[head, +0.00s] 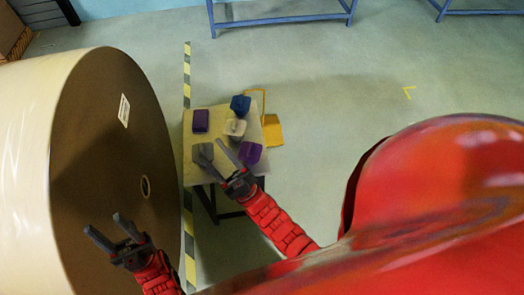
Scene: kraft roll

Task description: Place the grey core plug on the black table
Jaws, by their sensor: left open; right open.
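A small table (222,116) with a pale beige top and black legs stands right of the big roll in the head view; no fully black tabletop shows. A grey block (203,157), which looks like the grey core plug, is at the table's near left, partly covered by a finger of my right gripper. My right gripper (209,147) is open, with its fingers reaching over the table's near part by the grey block. I cannot tell whether they touch it. My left gripper (102,222) is open and empty in front of the roll's brown end face.
On the table are a purple block (201,120), a blue one (240,105), a whitish one (235,128) and another purple one (250,153). A huge paper roll (100,150) fills the left. Yellow pieces (272,130) lie right of the table.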

